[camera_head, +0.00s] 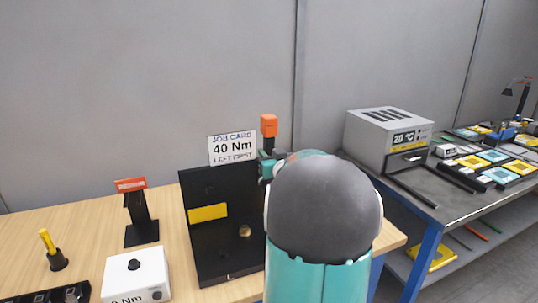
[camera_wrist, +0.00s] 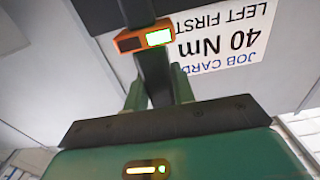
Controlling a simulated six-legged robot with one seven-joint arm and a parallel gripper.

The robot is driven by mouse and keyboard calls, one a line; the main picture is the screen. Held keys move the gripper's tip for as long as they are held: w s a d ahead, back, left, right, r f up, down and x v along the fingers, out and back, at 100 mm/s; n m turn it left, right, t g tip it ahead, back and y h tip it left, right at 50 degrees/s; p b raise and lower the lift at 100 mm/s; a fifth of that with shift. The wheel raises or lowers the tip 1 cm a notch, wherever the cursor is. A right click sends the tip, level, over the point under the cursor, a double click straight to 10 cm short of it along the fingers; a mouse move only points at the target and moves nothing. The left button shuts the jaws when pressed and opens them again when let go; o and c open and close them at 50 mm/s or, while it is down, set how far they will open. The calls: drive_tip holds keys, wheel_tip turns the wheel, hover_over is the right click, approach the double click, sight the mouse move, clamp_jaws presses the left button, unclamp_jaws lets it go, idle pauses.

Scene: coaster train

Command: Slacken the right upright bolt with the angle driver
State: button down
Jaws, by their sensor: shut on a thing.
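My gripper (camera_wrist: 158,88) is shut on the angle driver, a dark tool whose orange block (camera_wrist: 145,38) with a lit green display shows in the wrist view. In the head view the driver's orange end (camera_head: 268,125) sticks up above my gripper (camera_head: 265,164), just right of the job card. A black fixture (camera_head: 212,262) stands on the bench with a yellow label and a brass-coloured round part (camera_head: 245,231) near its lower middle. My arm hides the fixture's right side. I cannot make out the right upright bolt or the driver's working tip.
The job card (camera_head: 232,149) reads 40 Nm, left first. On the wooden bench stand a black holder (camera_head: 141,211) with a red top, a white box (camera_head: 136,276) and a yellow-handled tool (camera_head: 47,241). A grey device (camera_head: 388,137) sits on the right-hand bench.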

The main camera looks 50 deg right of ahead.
drive_tip(key=shift+r+x, duration=0.25)
drive_tip(key=shift+x, duration=0.7)
idle(2.0)
drive_tip(key=shift+s+a, duration=0.25)
idle(2.0)
drive_tip(key=v, duration=0.4)
drive_tip(key=shift+s, duration=0.2)
idle(0.7)
idle(0.4)
